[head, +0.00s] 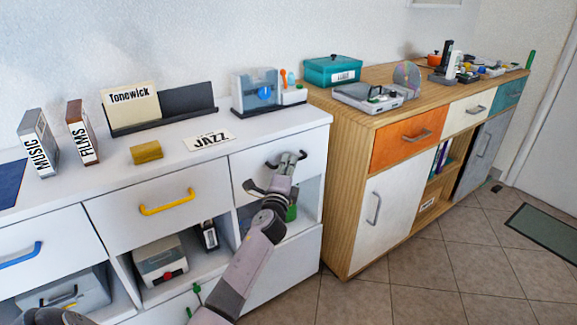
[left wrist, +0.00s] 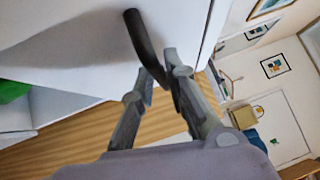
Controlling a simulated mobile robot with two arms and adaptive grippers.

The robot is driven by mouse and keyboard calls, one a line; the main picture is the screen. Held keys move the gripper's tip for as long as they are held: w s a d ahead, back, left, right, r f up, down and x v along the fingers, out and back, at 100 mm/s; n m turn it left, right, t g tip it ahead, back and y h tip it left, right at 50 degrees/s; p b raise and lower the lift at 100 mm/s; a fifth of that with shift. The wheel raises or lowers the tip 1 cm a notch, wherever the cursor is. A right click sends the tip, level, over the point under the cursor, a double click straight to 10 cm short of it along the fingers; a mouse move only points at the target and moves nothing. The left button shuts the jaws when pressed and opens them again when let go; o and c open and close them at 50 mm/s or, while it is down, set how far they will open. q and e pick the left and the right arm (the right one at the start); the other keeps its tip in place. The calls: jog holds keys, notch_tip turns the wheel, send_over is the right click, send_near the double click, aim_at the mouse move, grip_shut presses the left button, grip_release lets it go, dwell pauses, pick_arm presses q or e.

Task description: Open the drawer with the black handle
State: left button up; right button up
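The drawer with the black handle has a white front (head: 251,165) at the right end of the white cabinet. It looks closed, its face in line with the cabinet front. The black handle (head: 271,165) is a curved bar, partly covered by my left gripper (head: 291,158) in the head view. In the left wrist view, the dark handle (left wrist: 138,35) runs down between the converging fingertips of my left gripper (left wrist: 158,72). The fingers appear closed around it near one end.
The white cabinet also has a yellow-handled drawer (head: 146,212) and a blue-handled drawer (head: 30,238). Open compartments lie below, holding a grey box (head: 158,258). A wooden cabinet (head: 345,204) stands close at the right. Tiled floor (head: 440,270) in front is clear.

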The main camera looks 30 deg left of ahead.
pick_arm(q)
grip_shut()
pick_arm(e)
jog(key=shift+f, duration=0.1)
dwell(0.4)
pick_arm(q)
jog(key=shift+d+f, duration=0.1)
jog(key=shift+d, duration=0.05)
pick_arm(e)
jog(key=shift+d, duration=0.1)
